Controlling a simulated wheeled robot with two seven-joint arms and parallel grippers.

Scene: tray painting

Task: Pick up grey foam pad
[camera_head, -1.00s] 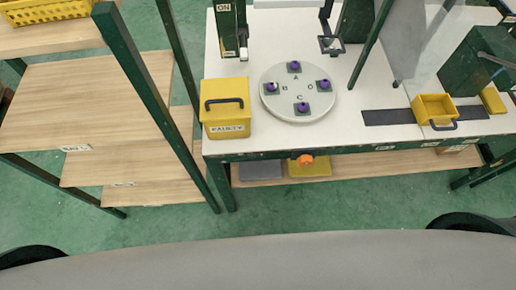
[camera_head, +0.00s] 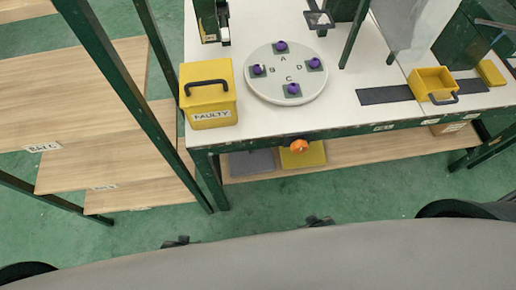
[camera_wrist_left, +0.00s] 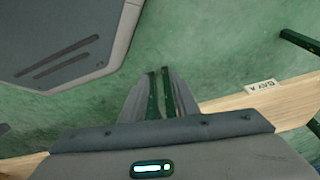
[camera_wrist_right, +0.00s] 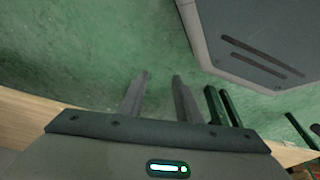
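The grey foam pad (camera_head: 252,162) appears as a flat grey piece on the lower wooden shelf under the white table, at its left end in the head view. A yellow pad (camera_head: 316,155) lies just right of it. The table's front edge partly covers both. My left gripper (camera_wrist_left: 159,73) is open and empty over the green floor in the left wrist view. My right gripper (camera_wrist_right: 160,75) is open and empty, also over the floor. In the head view only small dark parts of the grippers show above my grey body, well short of the shelf.
On the white table (camera_head: 340,105) stand a yellow FAULTY box (camera_head: 208,105), a round disc (camera_head: 262,92) with purple-topped parts and a small yellow bin (camera_head: 434,80). Green posts and a wooden rack (camera_head: 80,85) stand left. Floor in front is clear.

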